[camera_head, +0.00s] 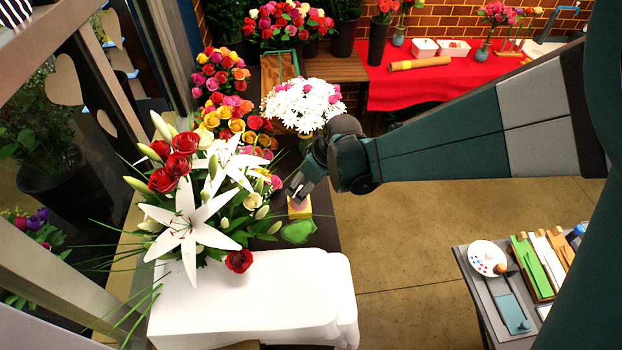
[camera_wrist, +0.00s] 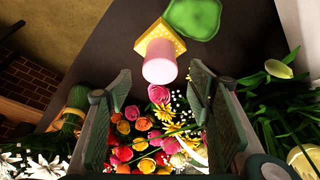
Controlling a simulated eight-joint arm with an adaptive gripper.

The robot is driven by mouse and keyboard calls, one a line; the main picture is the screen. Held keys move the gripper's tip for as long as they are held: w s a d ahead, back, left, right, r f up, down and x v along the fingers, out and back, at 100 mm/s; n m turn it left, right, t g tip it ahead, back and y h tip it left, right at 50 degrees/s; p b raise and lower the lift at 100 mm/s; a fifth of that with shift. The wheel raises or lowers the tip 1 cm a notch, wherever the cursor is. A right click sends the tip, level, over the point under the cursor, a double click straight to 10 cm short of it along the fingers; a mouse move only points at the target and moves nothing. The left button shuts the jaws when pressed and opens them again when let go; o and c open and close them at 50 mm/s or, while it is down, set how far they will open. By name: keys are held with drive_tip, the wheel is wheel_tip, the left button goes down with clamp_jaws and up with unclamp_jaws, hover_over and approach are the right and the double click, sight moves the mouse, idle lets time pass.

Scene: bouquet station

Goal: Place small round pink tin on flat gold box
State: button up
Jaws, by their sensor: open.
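The small round pink tin (camera_wrist: 160,66) appears to rest on the flat gold box (camera_wrist: 150,38) in the wrist view, overlapping the box's near part. In the head view, the pink tin (camera_head: 299,204) shows on the yellow-gold box (camera_head: 300,214), partly hidden by my gripper. My gripper (camera_head: 297,193) is just above and beside them. In the wrist view, my gripper (camera_wrist: 161,84) has its two fingers spread wide. The tin lies ahead of the gap between them, and nothing is held.
A green leaf-shaped piece (camera_head: 299,232) lies beside the box on the dark table. A large lily and rose bouquet (camera_head: 195,205) stands close on the left, with white cloth (camera_head: 255,300) in front. White daisies (camera_head: 303,105) stand behind. Dark tabletop right of the box is bare.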

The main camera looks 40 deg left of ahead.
drive_tip(key=shift+v, duration=2.3)
drive_tip(key=shift+d, duration=0.1)
drive_tip(key=w+d+r+m+t, duration=0.1)
drive_tip(key=w+d+r+m, duration=0.3)
drive_tip(key=d, duration=0.6)
drive_tip(key=w+d+r+m+t, duration=0.15)
drive_tip(key=d+r, duration=0.35)
drive_tip(key=d, duration=0.6)
drive_tip(key=w+d+r+m+t, duration=0.1)
drive_tip(key=w+d+r+m, duration=0.3)
drive_tip(key=d, duration=0.6)
drive_tip(key=s+d+r+m+t+h, duration=0.1)
drive_tip(key=s+d, duration=0.3)
drive_tip(key=d, duration=0.6)
drive_tip(key=s+d+r+m+t+h, duration=0.1)
drive_tip(key=s+d+m, duration=0.3)
drive_tip(key=d, duration=0.6)
drive_tip(key=s+d+r+m+t+h, duration=0.1)
drive_tip(key=s+d+m+h, duration=0.1)
drive_tip(key=d, duration=0.8)
drive_tip(key=shift+s+d+r+m+t, duration=0.35)
drive_tip(key=shift+s+m, duration=0.4)
drive_tip(key=shift+s, duration=0.45)
